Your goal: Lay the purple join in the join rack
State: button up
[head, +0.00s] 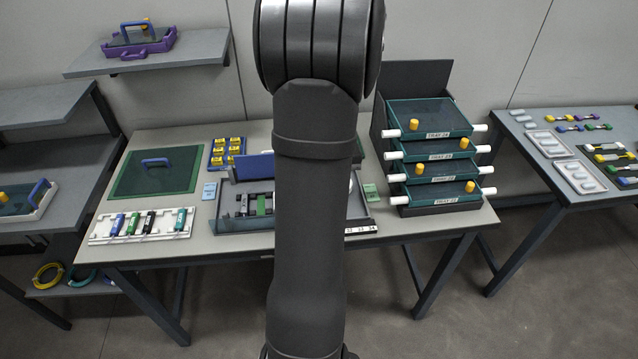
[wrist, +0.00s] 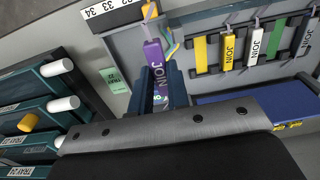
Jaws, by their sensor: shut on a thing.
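The purple join (wrist: 156,62), marked JOIN, is in my gripper (wrist: 160,82) in the wrist view. The dark blue fingers are shut on its lower part, and its far end points toward the numbered strip. The purple join is apart from this row, over bare grey tray floor.
The splice tray (head: 230,226) has raised walls and a numbered strip (wrist: 108,8). A stack of handled trays (head: 432,150) stands close on the right in the head view. A green card (wrist: 114,80) lies between stack and tray. A tool holder (head: 140,238) stands at left.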

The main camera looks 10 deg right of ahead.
jog(key=w+a, duration=0.4)
jog(key=a, duration=0.5)
send_over(166, 223)
notch_tip(166, 223, down, 3)
jog(key=shift+d+f, duration=0.1)
jog(key=shift+f, duration=2.3)
jog(key=shift+f, duration=0.6)
